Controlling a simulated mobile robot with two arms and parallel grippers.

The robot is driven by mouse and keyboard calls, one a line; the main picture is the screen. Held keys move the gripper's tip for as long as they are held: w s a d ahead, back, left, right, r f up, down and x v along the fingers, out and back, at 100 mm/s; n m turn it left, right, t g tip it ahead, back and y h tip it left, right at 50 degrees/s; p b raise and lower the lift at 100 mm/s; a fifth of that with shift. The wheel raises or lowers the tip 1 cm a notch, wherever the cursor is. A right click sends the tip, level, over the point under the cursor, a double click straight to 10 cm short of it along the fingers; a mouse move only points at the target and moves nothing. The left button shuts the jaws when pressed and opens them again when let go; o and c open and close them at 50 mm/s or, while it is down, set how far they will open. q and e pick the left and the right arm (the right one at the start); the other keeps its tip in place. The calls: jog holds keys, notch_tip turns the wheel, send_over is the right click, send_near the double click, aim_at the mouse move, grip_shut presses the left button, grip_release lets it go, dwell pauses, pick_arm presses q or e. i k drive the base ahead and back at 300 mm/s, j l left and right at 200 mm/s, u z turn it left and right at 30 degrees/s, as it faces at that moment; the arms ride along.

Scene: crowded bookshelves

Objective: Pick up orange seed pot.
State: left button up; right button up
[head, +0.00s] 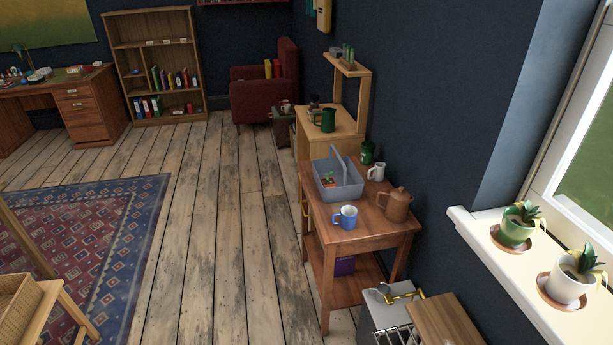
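A small orange pot (328,183) with a green sprout sits inside a grey caddy (350,190) with a raised handle. It is small in the view, but it looks like the seed pot. The caddy's near wall hides the pot's lower part. The caddy stands on a brown wooden side table (376,236) against the dark wall. Neither of my grippers is in view, and nothing touches the pot.
A blue mug (345,217), a brown teapot (396,204), a white jug (376,172) and a green tin (367,153) stand around the caddy. A windowsill (505,272) with two potted plants juts out at right. The plank floor (225,230) left of the table is clear.

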aim_at(327, 184)
jog(key=i+j+u, duration=0.15)
jog(key=i+u, duration=0.2)
jog(key=i, duration=0.2)
jog(key=i+u, duration=0.35)
jog(key=i, duration=0.15)
jog(key=i+l+u, duration=0.1)
jog(key=i+u, duration=0.2)
jog(key=i, duration=0.25)
jog(key=i+j+z, duration=0.1)
jog(key=i+z, duration=0.2)
jog(key=i+j+z, duration=0.25)
jog(key=i, duration=0.3)
